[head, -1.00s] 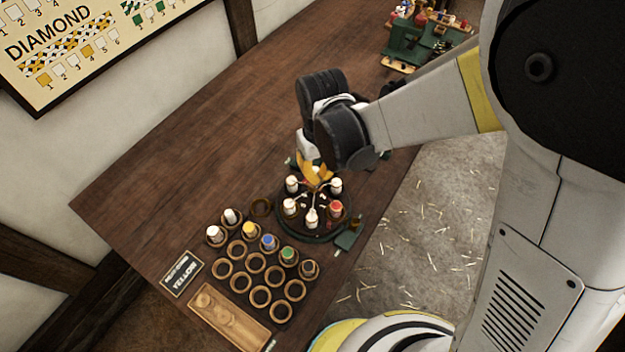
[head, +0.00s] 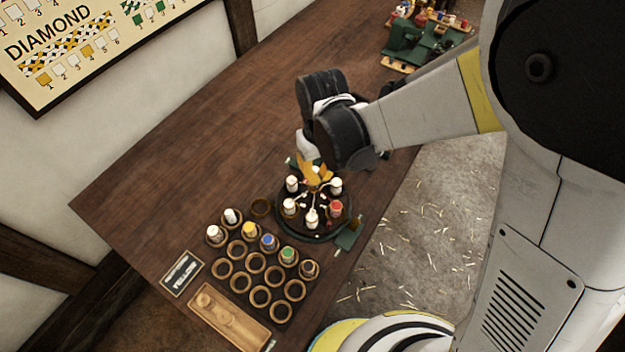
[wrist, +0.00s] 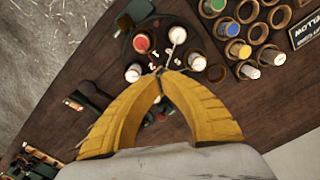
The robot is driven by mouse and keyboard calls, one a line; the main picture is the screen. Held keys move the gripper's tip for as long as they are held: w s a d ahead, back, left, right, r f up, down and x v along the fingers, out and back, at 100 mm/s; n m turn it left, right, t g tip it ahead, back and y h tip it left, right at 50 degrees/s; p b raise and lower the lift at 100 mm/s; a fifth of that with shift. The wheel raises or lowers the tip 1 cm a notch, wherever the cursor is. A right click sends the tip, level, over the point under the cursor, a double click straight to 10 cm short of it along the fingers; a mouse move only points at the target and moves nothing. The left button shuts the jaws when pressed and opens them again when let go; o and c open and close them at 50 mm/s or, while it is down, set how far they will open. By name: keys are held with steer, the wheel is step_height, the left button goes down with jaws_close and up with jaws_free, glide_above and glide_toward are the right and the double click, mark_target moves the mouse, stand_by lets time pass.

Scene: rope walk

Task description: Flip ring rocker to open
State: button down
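The round dark braiding stand (head: 318,232) with a green rim sits near the table's right edge, with white-topped bobbins and one red bobbin (head: 336,208) around it. The red bobbin also shows in the wrist view (wrist: 141,42). A green block (head: 349,236) juts from the stand's lower right side. I cannot make out which part is the ring rocker. My gripper (head: 318,184) is over the back of the stand. The fingers hide part of the stand.
A rack of wooden cups (head: 256,262), some holding coloured bobbins, stands left of the stand. A green machine (head: 425,45) stands at the table's far end. The table's middle left is clear.

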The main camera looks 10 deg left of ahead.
mark_target(319, 185)
steer(key=shift+f+b, duration=1.7)
steer(key=shift+f, duration=0.25)
steer(key=shift+r, duration=0.1)
steer(key=shift+r+p, duration=2.85)
steer(key=shift+r, duration=1.15)
steer(key=d+r+m+t+y+b, duration=0.1)
steer(key=d+r+m+t+b, duration=0.35)
steer(key=d, duration=0.85)
steer(key=s+d+r+m+t+b, duration=0.1)
steer(key=s+d+b, duration=0.1)
steer(key=d, duration=0.4)
steer(key=s+d+r+m+t+h+b, duration=0.1)
steer(key=s+d+m+b, duration=0.1)
steer(key=d, duration=0.4)
steer(key=shift+s+d+r+t+b, duration=0.25)
steer(key=shift+s+d+t+b, duration=0.1)
steer(key=shift+s, duration=0.45)
